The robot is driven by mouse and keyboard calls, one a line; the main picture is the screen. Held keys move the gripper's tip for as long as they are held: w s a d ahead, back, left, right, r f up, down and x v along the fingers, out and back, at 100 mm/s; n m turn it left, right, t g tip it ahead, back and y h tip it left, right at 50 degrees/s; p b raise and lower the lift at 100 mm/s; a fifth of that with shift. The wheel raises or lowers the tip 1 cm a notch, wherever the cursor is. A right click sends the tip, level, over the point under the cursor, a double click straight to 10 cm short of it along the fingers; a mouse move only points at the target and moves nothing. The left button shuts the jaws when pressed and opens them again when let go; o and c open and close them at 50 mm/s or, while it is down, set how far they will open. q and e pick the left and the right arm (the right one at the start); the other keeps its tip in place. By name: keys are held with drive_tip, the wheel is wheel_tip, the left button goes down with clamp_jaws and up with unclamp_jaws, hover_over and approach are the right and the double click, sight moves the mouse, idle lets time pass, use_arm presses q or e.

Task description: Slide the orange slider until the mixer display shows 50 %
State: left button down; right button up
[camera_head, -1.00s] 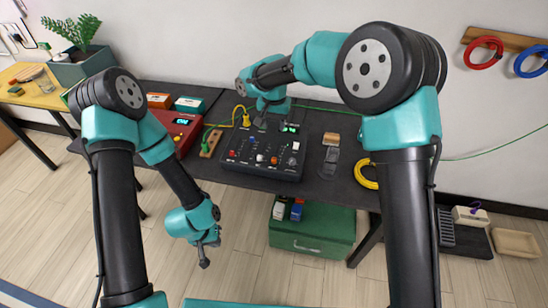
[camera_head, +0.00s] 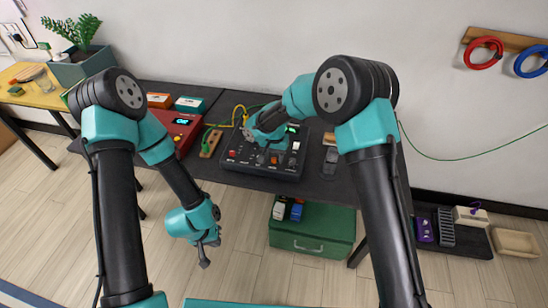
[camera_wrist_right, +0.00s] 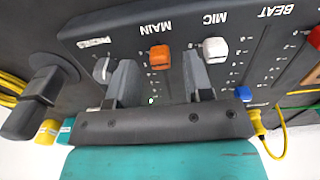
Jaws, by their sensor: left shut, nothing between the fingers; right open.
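The dark mixer (camera_head: 240,169) lies on the bench, with a small green-lit display (camera_head: 292,129) at its back right. The digits are too small to read. In the right wrist view the orange slider (camera_wrist_right: 160,57) stands in the MAIN slot. My right gripper (camera_wrist_right: 158,72) is open, its fingers on either side of the orange slider with gaps visible. In the head view my right gripper (camera_head: 265,150) is low over the mixer, its tips partly hidden. My left gripper (camera_head: 204,263) is shut and empty, hanging in front of the bench.
A white slider (camera_wrist_right: 215,48), labelled MIC, stands close beside the right finger, and a grey knob (camera_wrist_right: 103,68) is beside the left one. A red device (camera_head: 180,133) stands left of the mixer. A green box (camera_head: 312,229) is below the bench.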

drive_tip(key=shift+f, duration=0.7)
drive_tip(key=shift+c, duration=0.5)
clamp_jaws()
